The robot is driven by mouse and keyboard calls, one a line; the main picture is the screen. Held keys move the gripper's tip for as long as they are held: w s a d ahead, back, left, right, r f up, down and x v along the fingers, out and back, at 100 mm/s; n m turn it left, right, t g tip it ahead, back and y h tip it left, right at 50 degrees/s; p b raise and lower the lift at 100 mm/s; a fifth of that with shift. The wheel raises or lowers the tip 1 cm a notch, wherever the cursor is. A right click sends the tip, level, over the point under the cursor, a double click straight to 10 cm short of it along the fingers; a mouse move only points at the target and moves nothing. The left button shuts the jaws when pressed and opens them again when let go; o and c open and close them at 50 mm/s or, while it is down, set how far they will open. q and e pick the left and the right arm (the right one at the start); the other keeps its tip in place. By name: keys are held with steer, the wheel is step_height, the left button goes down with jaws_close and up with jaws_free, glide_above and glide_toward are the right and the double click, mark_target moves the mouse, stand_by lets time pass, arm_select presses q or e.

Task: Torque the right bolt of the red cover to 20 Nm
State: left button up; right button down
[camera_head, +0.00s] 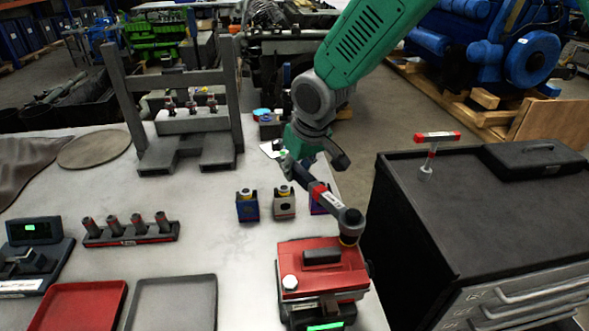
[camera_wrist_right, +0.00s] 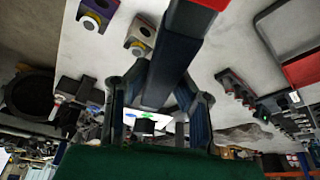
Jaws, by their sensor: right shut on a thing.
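The red cover (camera_head: 330,268) sits on a dark block at the table's front edge. A silver bolt head (camera_head: 289,282) shows at its left. A dark torque wrench (camera_head: 328,196) with a red band slants down to the cover's right side. Its round head (camera_head: 351,217) stands over the right bolt's place, above a yellowish ring (camera_head: 348,240); the bolt itself is hidden, so I cannot tell how it is seated. My right gripper (camera_head: 298,168) is shut on the wrench's handle end. In the wrist view the wrench (camera_wrist_right: 172,70) runs between its fingers. My left gripper is not in view.
Small blocks (camera_head: 247,205) stand behind the cover. A socket rack (camera_head: 130,233), a red tray (camera_head: 80,306) and a grey tray (camera_head: 175,303) lie left. A press frame (camera_head: 185,110) stands behind. A dark tool cart (camera_head: 480,215) bears a red T-handle tool (camera_head: 437,137).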

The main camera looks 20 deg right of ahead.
steer(key=shift+w+d+m, duration=0.1)
steer(key=shift+d+m, duration=0.2)
steer(key=shift+d, duration=0.1)
steer(key=shift+d, duration=0.1)
steer(key=shift+d+m, duration=0.3)
steer(key=shift+d, duration=0.05)
steer(key=shift+d+p, duration=0.15)
steer(key=shift+p, duration=0.2)
steer(key=shift+d+m+h, duration=0.3)
steer(key=shift+d, duration=0.1)
stand_by(0.3)
steer(key=shift+d+m, duration=0.3)
steer(key=shift+d, duration=0.05)
